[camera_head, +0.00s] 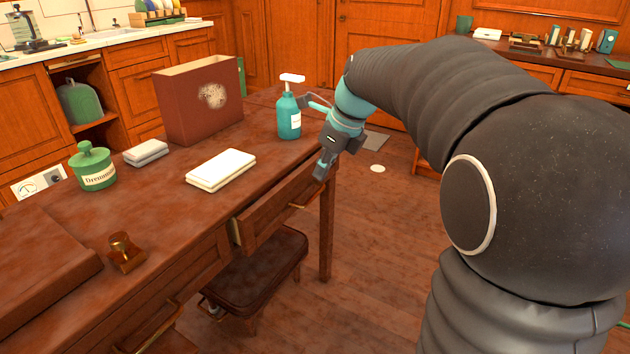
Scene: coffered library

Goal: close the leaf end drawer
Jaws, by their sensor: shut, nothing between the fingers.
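A wooden drawer (270,219) sits under the far right end of the brown table, and I take it to be the leaf end drawer. Its front stands a little out from the table edge, with a pale side edge showing at its left. A brass handle (304,198) is on its front. My gripper (321,174) is shut and empty, pointing down at the right end of this drawer front, near the handle. I cannot tell whether the fingertips touch the drawer.
The table (185,215) holds a teal pump bottle (289,118) close to my gripper, a white book (221,169), a brown box (200,100) and a green jar (93,167). A dark padded stool (258,272) stands under the drawer.

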